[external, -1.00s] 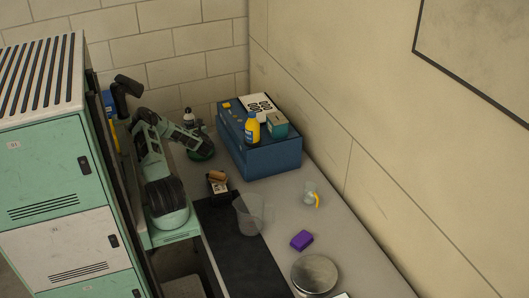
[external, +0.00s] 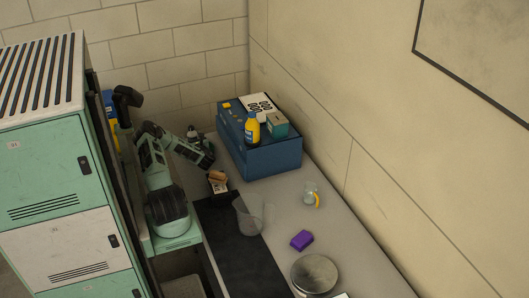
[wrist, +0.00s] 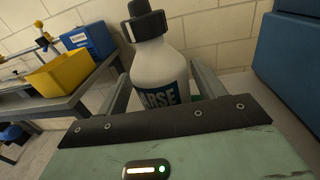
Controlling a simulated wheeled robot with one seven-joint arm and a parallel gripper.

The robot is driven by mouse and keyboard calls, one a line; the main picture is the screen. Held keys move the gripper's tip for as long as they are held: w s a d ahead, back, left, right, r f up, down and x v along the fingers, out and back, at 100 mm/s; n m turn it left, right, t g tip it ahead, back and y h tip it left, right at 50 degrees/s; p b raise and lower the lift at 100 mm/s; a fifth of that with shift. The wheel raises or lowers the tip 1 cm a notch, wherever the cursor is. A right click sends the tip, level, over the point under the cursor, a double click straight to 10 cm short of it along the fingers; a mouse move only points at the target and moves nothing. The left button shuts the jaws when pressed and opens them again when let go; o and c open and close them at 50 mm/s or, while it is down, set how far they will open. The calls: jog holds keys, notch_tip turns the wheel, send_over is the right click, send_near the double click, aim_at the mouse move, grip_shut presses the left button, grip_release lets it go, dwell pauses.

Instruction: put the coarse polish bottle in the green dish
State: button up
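The coarse polish bottle (wrist: 160,66) is white with a black cap and a dark label reading "ARSE" in the wrist view. My gripper (wrist: 160,88) has one finger on each side of its body and appears shut on it. The bottle (external: 192,133) also shows at the back of the bench in the external view, partly behind my gripper (external: 207,160). My arm hides most of the dish in the external view. I cannot tell whether the bottle's base touches it.
A blue box (external: 265,157) with a yellow bottle (external: 252,128) and small cartons on top stands right of my gripper. A dark holder (external: 219,198), a clear container (external: 250,218), a purple block (external: 301,240) and a round metal tin (external: 314,273) lie nearer.

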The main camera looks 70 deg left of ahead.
aim_at(191, 137)
jog(key=shift+r, duration=0.2)
jog(key=shift+w+d+f, duration=0.1)
jog(key=shift+w+d, duration=0.05)
jog(key=shift+d, duration=1.05)
jog(key=shift+d+r+p, duration=0.35)
jog(key=shift+r+p, duration=0.3)
jog(key=shift+r, duration=0.05)
notch_tip(191, 137, up, 4)
jog(key=shift+r+p, duration=0.2)
jog(key=shift+p, duration=1)
jog(key=shift+r, duration=0.6)
